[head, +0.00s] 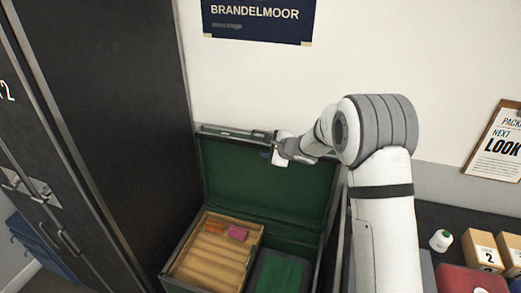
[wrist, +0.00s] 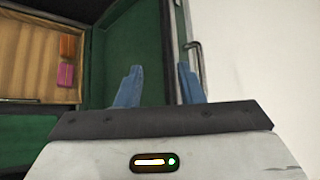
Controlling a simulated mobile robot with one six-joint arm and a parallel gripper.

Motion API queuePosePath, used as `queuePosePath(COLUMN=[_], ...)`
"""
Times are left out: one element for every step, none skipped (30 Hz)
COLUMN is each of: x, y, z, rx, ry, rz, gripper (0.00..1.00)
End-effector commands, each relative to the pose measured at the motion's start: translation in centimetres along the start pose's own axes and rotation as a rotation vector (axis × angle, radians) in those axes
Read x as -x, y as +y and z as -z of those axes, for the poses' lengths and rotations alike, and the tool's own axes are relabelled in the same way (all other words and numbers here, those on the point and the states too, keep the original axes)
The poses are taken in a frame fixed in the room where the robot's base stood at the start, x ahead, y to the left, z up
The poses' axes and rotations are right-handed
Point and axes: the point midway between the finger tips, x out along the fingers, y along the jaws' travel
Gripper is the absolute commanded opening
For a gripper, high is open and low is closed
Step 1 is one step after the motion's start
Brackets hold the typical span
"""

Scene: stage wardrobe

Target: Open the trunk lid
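The trunk (head: 172,283) stands against the wall with its lid (head: 265,185) raised and leaning back. The lid's green lining faces out, and it also shows in the wrist view (wrist: 138,45). My gripper (head: 277,150) is at the top edge of the lid, right of its middle. In the wrist view my gripper's (wrist: 158,75) two blue fingers stand apart. The left finger is in front of the green lining, and the right one is by the lid's rim. Whether either finger touches the lid is not clear.
A tan compartmented tray (head: 213,253) with orange and pink items sits inside the trunk. A dark cabinet (head: 110,120) stands close on the left. A counter on the right holds a white bottle (head: 440,240), boxes (head: 482,252) and a red case (head: 470,281).

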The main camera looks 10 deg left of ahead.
Motion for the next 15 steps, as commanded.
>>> queuePosePath(x=[0.7, 0.9, 1.2, 1.4, 1.5, 1.6, 1.7, 1.7, 1.8, 1.8, 1.7, 1.7, 1.7, 1.7, 1.8], y=[-0.1, -0.1, -0.1, -0.1, -0.1, -0.1, -0.1, -0.1, -0.1, -0.1, -0.1, -0.1, -0.1, -0.1, -0.2], z=[0.0, 0.0, 0.0, 0.0, 0.0, 0.0, 0.0, -0.1, -0.1, -0.1, -0.1, -0.1, -0.1, -0.1, 0.0], rx=[0.000, 0.000, 0.000, 0.000, 0.000, 0.000, 0.000, 0.000, 0.000, 0.000, 0.000, 0.000, 0.000, 0.000, 0.002], ry=[0.000, 0.000, -0.001, -0.001, -0.001, -0.001, -0.001, -0.001, -0.001, -0.001, -0.001, -0.001, -0.001, -0.001, 0.000], rz=[0.002, 0.002, 0.001, 0.001, 0.001, 0.001, 0.001, 0.001, 0.001, 0.001, 0.001, 0.001, 0.001, 0.001, 0.002], gripper=[0.34, 0.34, 0.34, 0.34, 0.34, 0.34, 0.34, 0.34, 0.34, 0.34, 0.34, 0.34, 0.34, 0.33, 0.29])
